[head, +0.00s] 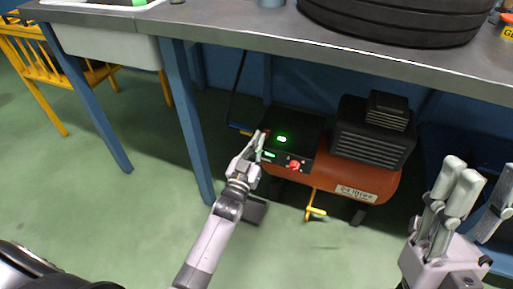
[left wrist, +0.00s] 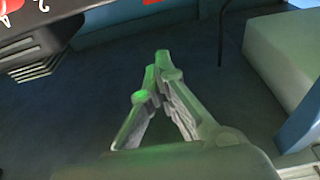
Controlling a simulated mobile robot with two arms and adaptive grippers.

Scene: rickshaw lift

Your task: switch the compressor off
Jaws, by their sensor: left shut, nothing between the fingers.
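The compressor stands under the bench, with an orange tank (head: 375,182) and a black control box (head: 296,123). Green lights glow on the box, one on top (head: 281,139) and one on its front. A red knob (head: 294,165) is on the box's front face. My left gripper (head: 259,138) is shut and empty, just left of that front face; contact cannot be told. In the left wrist view its fingertips (left wrist: 156,62) meet, with a green glow on them. My right gripper (head: 482,188) is open and empty at the right.
The grey bench top (head: 240,27) overhangs the compressor, with black tires (head: 395,22) on it. A blue bench leg (head: 187,120) stands left of my left forearm. A yellow handle (head: 314,212) hangs below the tank. A yellow chair (head: 45,65) is at far left. The green floor in front is clear.

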